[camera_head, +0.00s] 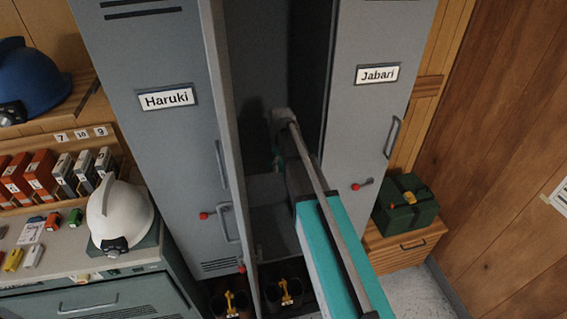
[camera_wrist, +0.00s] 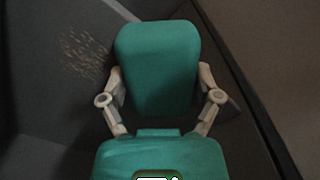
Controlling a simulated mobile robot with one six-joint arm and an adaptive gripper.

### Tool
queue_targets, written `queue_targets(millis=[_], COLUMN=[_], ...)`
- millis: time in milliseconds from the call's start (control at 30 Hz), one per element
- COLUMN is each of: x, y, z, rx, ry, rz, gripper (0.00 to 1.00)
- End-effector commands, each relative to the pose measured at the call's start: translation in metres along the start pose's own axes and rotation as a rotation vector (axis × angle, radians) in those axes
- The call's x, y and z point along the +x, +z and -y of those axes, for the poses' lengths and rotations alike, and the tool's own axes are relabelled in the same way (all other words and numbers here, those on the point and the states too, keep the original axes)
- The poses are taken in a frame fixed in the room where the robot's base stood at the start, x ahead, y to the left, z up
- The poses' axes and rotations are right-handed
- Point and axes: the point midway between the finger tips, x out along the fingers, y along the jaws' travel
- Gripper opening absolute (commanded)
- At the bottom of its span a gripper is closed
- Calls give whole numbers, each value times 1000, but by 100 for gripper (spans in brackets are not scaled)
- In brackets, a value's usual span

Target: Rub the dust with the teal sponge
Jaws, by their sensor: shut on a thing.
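The teal sponge (camera_wrist: 158,65) is a rounded block in the wrist view. My gripper (camera_wrist: 160,82) is shut on it, with a pale finger at each side. The dust (camera_wrist: 85,52) is a tan speckled patch on a dark grey surface, to the left of the sponge in the picture. A gap shows between dust and sponge in the picture; whether the sponge touches the surface cannot be told. In the head view my arm reaches into the open middle locker (camera_head: 310,40); the sponge and dust cannot be made out clearly there.
The open locker door (camera_head: 228,130) stands close left of my arm. The lockers labelled Haruki (camera_head: 150,60) and Jabari (camera_head: 375,110) flank the opening. Boots (camera_head: 284,292) stand at the bottom. A white helmet (camera_head: 118,212) is at left, a green box (camera_head: 405,208) at right.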

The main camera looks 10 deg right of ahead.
Motion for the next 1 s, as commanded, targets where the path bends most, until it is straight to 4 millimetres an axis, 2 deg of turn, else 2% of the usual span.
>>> queue_targets(millis=[200, 567, 1000], x=[2, 2, 0], y=[-8, -9, -24], z=[8, 9, -7], rx=[-2, -2, -1], ry=[-1, -3, -1], rz=[-1, -2, -2], gripper=[44, 44, 44])
